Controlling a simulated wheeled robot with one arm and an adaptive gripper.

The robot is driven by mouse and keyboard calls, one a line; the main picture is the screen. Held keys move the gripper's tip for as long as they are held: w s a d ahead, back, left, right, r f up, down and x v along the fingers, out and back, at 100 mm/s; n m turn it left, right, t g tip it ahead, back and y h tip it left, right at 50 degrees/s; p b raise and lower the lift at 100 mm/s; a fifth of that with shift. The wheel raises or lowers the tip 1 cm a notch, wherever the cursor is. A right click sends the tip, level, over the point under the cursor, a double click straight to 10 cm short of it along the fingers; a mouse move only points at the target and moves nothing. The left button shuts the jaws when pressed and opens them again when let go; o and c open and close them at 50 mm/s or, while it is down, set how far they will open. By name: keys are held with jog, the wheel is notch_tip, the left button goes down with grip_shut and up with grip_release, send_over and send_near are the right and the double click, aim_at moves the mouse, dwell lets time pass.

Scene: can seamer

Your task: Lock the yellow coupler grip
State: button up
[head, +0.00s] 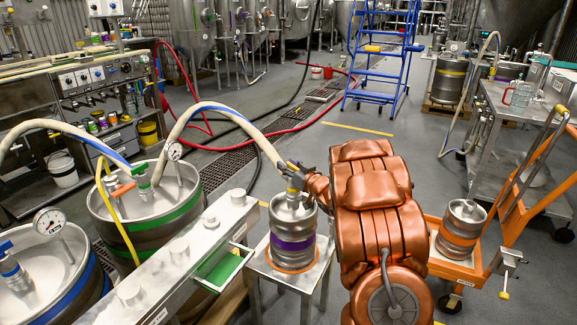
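A small steel keg (293,222) with a purple band stands upright on a small metal stand. A coupler with a yellow part, likely the yellow coupler grip (294,184), sits on top of this keg. A beige hose (228,116) arches over to it from the left. My gripper (298,171) is dark grey, at the end of my copper arm, right at the coupler's top. The fingers are small and overlap the coupler, so I cannot tell whether they touch or close on the grip. Part of the coupler is hidden behind them.
Large kegs with a green band (165,229) and a blue band (62,305) stand at left, with gauges and couplers. A metal rail (175,262) runs beside the stand (290,278). An orange cart (447,268) carrying a small orange-banded keg (460,229) is at right. Open floor lies behind.

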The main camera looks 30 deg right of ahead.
jog(key=s, duration=1.2)
jog(key=shift+d, duration=0.35)
jog(key=s+a+f+g, duration=0.1)
jog(key=s+a+g, duration=0.6)
jog(key=s+a, duration=0.45)
jog(key=s+a+f+g+h, duration=0.1)
jog(key=s+a+f+g, duration=0.1)
jog(key=s+a+g, duration=0.9)
jog(key=s+a+f+g, duration=0.1)
jog(key=s+a+g, duration=0.35)
jog(key=s, duration=1.15)
notch_tip(320, 180, up, 20)
jog(key=a+t+p, duration=0.2)
jog(key=p, duration=1.6)
jog(key=shift+r+m+t+p, duration=0.15)
jog(key=shift+m+t+p, duration=0.15)
jog(key=shift+t+p, duration=0.1)
